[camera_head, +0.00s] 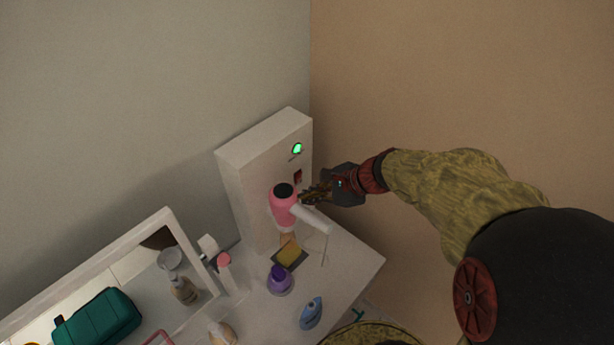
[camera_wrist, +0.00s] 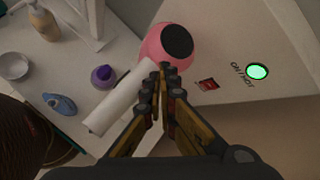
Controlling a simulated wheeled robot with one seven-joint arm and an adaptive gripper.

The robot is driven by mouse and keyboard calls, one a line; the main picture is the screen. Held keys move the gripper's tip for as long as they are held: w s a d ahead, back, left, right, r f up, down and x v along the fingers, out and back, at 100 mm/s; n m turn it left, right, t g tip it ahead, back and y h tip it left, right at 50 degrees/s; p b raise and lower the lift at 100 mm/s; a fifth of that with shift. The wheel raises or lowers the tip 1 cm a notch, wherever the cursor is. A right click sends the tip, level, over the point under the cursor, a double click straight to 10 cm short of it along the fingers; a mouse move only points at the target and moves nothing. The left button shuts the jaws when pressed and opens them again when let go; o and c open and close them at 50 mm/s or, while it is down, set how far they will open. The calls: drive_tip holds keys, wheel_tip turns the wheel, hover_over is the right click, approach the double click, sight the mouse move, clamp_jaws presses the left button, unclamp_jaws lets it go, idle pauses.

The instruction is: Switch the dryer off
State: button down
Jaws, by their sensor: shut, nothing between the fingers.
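The pink and white hair dryer (camera_head: 284,205) sits against the front of a white box-like unit (camera_head: 262,160); in the wrist view its pink body (camera_wrist: 160,42) is at the top middle. The unit carries a red switch (camera_wrist: 208,84), also visible in the head view (camera_head: 298,176), and a lit green round light (camera_wrist: 257,72) beside small lettering. My gripper (camera_wrist: 164,70) is shut and empty. Its fingertips overlap the dryer's edge in the wrist view, left of the red switch. In the head view my gripper (camera_head: 306,194) is just below the switch; whether it touches anything I cannot tell.
A framed mirror (camera_head: 205,262) and a teal bag (camera_head: 97,318) are at left. A tan wall stands at right.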

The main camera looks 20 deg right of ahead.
drive_tip(key=w+d+f+m+t+p, duration=0.1)
drive_tip(key=d+f+m, duration=0.2)
drive_tip(key=d+m, duration=0.2)
drive_tip(key=w+d+f+m+t+h+p, duration=0.1)
drive_tip(key=w+d+f+m, duration=0.1)
drive_tip(key=d+m, duration=0.3)
drive_tip(key=shift+w+d+f+t, duration=0.25)
drive_tip(key=shift+d+f+t, duration=0.1)
drive_tip(key=shift+f+t, duration=0.1)
approach(297, 182)
wheel_tip(297, 182, down, 3)
drive_tip(key=w, duration=0.2)
drive_tip(key=shift+w+a+b, duration=0.35)
drive_tip(key=shift+w+a, duration=0.3)
drive_tip(key=shift+w, duration=0.1)
